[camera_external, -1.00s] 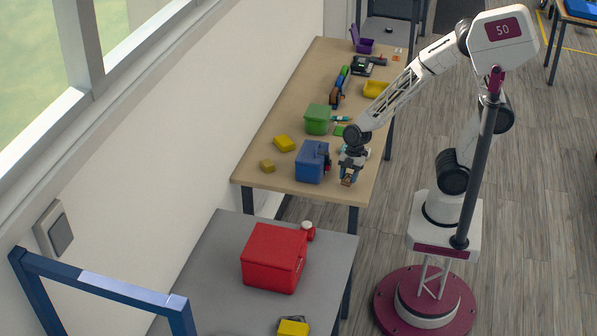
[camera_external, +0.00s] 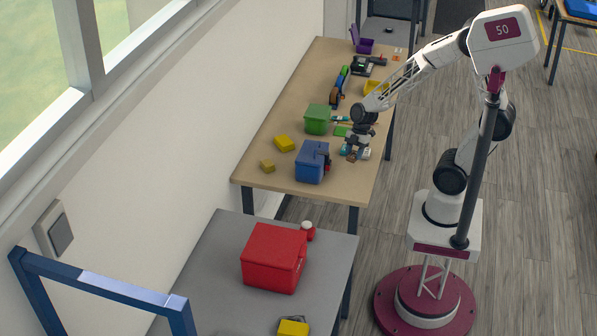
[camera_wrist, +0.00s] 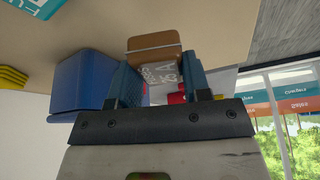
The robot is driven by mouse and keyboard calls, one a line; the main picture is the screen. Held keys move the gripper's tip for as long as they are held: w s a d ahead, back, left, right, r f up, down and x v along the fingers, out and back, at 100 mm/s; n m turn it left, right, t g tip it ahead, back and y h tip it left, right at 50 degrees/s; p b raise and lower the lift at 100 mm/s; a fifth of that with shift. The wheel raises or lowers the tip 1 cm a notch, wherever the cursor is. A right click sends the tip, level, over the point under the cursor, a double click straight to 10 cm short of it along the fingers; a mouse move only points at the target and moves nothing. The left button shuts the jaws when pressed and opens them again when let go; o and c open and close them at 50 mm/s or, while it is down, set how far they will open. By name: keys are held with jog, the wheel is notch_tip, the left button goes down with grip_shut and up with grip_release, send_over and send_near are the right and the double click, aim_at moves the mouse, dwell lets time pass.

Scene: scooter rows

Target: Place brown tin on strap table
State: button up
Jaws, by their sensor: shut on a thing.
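My gripper (camera_external: 357,146) is over the right part of the wooden table (camera_external: 272,171), shut on a small brown tin (camera_external: 351,157). In the wrist view, the brown tin (camera_wrist: 153,42) with pale lettering sits between the two blue fingers of my gripper (camera_wrist: 160,78). It appears held just above the tabletop, though contact is hard to judge. The grey table (camera_external: 215,285) stands in front of the wooden one. I cannot tell from the pictures which one is the strap table.
A blue box (camera_external: 310,164) stands just left of my gripper, with a green box (camera_external: 317,120) behind it. Yellow items (camera_external: 285,143) lie further left. Small items lie near my gripper.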

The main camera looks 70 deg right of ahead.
jog(key=shift+m, duration=0.3)
jog(key=shift+s+d+r, duration=0.1)
jog(key=shift+s+d, duration=0.15)
jog(key=shift+d, duration=0.9)
jog(key=shift+s+d+r, duration=0.15)
jog(key=shift+s+d, duration=0.05)
jog(key=shift+d, duration=0.95)
jog(key=shift+s+d+r, duration=0.1)
jog(key=shift+s+d, duration=0.15)
jog(key=shift+d, duration=0.9)
jog(key=shift+w, duration=0.1)
jog(key=shift+w+d+f, duration=0.25)
jog(key=shift+w+d, duration=0.25)
jog(key=shift+w, duration=2.1)
jog(key=shift+w+d+f, duration=0.2)
jog(key=shift+w+d, duration=0.35)
jog(key=shift+w, duration=2)
jog(key=shift+w+d+f, duration=0.25)
jog(key=shift+w+d, duration=0.25)
jog(key=shift+w, duration=2.1)
jog(key=shift+f, duration=0.1)
jog(key=shift+f, duration=1.7)
jog(key=shift+f, duration=0.1)
jog(key=o, duration=1)
